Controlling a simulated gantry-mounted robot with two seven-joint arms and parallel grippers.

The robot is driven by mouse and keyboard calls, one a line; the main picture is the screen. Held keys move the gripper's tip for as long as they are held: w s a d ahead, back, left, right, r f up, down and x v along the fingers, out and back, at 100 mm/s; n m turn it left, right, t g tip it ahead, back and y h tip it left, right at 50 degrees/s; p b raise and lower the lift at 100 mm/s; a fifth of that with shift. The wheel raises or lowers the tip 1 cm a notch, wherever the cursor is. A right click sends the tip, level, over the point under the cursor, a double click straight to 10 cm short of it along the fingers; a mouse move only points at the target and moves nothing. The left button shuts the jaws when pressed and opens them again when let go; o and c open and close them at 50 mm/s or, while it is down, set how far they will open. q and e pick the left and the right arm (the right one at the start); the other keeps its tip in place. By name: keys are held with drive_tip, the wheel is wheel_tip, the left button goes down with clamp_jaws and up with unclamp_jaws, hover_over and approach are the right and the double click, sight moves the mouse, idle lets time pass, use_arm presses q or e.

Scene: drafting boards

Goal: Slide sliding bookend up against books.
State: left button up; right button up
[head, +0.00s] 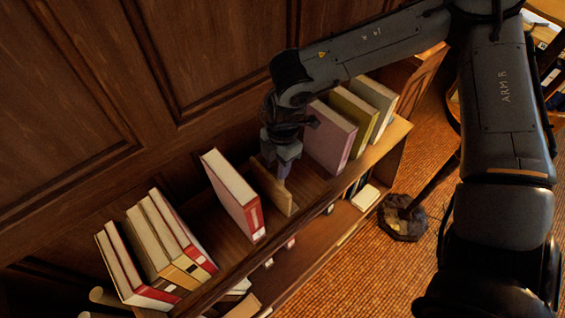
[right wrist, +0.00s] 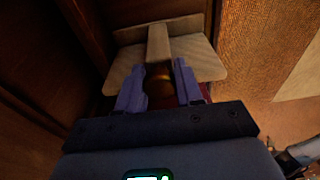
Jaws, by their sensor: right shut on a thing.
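The sliding bookend (head: 273,188) is a light wooden piece standing on the shelf top, with a gap to the books on either side. In the right wrist view the bookend (right wrist: 205,62) shows a flat plate with a raised rib in the middle. My right gripper (head: 284,172) reaches down to it from above and is shut on it; the purple fingers (right wrist: 160,88) are on either side of a darker brown part. Just left of the bookend a red and white book (head: 234,194) stands tilted. Right of it stand a pink book (head: 330,138), an olive book (head: 354,116) and a grey-green book (head: 375,104). My left gripper is not in view.
Several cream and red books (head: 152,250) stand at the left end of the shelf (head: 222,238). Dark panelling (head: 215,65) rises close behind. A lower shelf holds more items. Woven floor (head: 400,265) lies in front, with a dark round base (head: 403,219).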

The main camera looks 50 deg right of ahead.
drive_tip(key=shift+a, duration=0.25)
drive_tip(key=shift+w+a+b, duration=0.2)
drive_tip(key=shift+a+b, duration=0.4)
drive_tip(key=shift+a, duration=0.35)
drive_tip(key=shift+w+a+b, duration=0.25)
drive_tip(key=shift+a+b, duration=0.35)
drive_tip(key=shift+a, duration=0.35)
drive_tip(key=shift+w+a+b, duration=0.2)
drive_tip(key=shift+a+b, duration=0.4)
drive_tip(key=shift+a, duration=0.35)
